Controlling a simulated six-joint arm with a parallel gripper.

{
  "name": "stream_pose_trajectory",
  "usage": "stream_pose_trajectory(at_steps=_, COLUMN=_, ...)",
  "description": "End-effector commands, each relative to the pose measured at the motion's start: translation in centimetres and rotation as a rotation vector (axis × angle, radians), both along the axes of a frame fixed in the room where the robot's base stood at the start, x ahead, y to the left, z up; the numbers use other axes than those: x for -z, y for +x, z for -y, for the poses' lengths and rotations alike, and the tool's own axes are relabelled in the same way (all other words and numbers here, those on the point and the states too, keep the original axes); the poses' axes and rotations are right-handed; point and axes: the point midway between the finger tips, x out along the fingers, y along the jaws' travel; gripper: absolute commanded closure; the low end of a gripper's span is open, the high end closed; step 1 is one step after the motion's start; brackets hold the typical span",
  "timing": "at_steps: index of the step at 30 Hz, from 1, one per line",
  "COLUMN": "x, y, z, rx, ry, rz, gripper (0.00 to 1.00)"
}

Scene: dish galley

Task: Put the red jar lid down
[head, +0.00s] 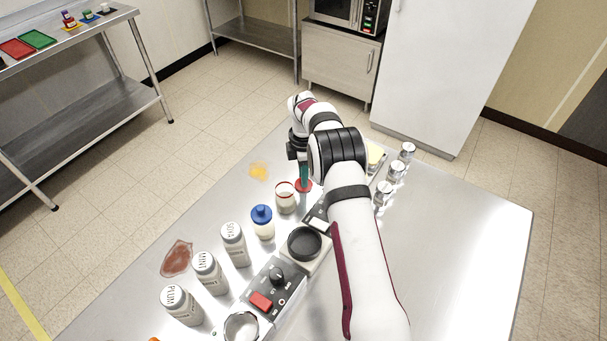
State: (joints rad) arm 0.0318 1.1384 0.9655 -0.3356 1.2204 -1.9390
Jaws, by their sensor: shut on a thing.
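The red jar lid (303,186) is at the tip of my gripper (304,174), just to the right of the open-looking white jar with a red rim (285,199). My gripper points down and is shut on the lid. Only part of the fingers shows; the arm hides the rest. I cannot tell whether the lid touches the steel table (450,240) or hangs a little above it.
A blue-capped jar (262,222) and the bottles SODA (234,244), MINT (209,272) and PLUM (181,304) stand in a row at left. A scale with a black dish (305,243) is near my arm. Spills, yellow (259,171) and brown-red (177,259), mark the table. Steel-topped jars (396,171) stand right.

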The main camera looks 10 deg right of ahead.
Motion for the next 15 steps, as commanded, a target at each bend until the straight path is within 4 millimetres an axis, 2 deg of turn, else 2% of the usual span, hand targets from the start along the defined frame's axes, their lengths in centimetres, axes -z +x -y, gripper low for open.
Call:
stream_pose_trajectory(at_steps=5, x=0.25, y=-0.03, z=0.01, rx=0.0, ry=0.0, rz=-0.001, gripper=1.0)
stream_pose_trajectory(at_steps=6, x=0.27, y=-0.02, z=0.01, rx=0.0, ry=0.0, rz=-0.001, gripper=0.73)
stream_pose_trajectory(at_steps=10, x=0.25, y=-0.02, z=0.02, rx=0.0, ry=0.0, rz=-0.001, gripper=0.49)
stream_pose_trajectory(at_steps=11, x=0.24, y=-0.02, z=0.02, rx=0.0, ry=0.0, rz=-0.001, gripper=0.46)
stream_pose_trajectory(at_steps=15, x=0.24, y=-0.02, z=0.02, rx=0.0, ry=0.0, rz=-0.001, gripper=0.46)
